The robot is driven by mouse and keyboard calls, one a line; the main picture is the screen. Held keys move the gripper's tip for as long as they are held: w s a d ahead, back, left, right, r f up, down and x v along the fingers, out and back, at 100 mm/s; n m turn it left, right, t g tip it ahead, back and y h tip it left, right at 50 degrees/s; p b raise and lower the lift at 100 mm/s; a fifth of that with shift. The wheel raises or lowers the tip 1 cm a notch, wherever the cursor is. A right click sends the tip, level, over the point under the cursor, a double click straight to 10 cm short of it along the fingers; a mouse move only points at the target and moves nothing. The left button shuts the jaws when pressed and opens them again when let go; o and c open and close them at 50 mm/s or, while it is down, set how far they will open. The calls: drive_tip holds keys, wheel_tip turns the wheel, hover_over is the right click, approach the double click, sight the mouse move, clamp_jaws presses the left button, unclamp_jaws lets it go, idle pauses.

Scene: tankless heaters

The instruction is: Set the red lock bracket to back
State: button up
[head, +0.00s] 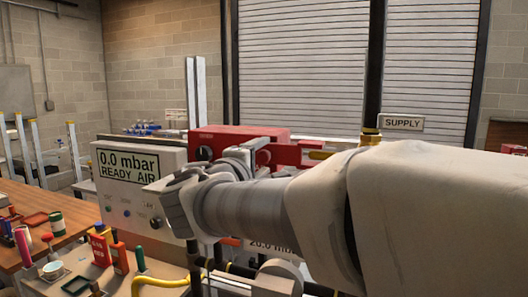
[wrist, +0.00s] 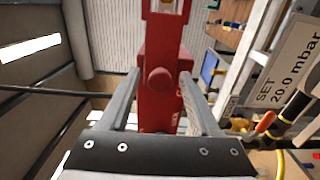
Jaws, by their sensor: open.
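The red lock bracket shows in the head view as a red bar (head: 288,153) in front of a red box (head: 225,133), partly hidden by my gripper. In the wrist view a red part with a round knob (wrist: 158,77) lies between my two fingers. I take it as the bracket, but cannot tell where it ends and other red parts begin. My gripper (head: 252,148) is open, with one finger on each side of the red part in the wrist view (wrist: 160,85). I see no clear contact. The bracket's set position cannot be read.
A grey panel (head: 135,165) reading "0.0 mbar READY AIR" stands left of my wrist. A SUPPLY sign (head: 403,123) and brass fitting are at the right. A "SET 20.0 mbar" plate (wrist: 292,70) is close on the right. A wooden bench (head: 60,240) holds tools at left.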

drive_tip(key=shift+w+d, duration=0.15)
drive_tip(key=shift+w, duration=0.25)
clamp_jaws()
idle(0.4)
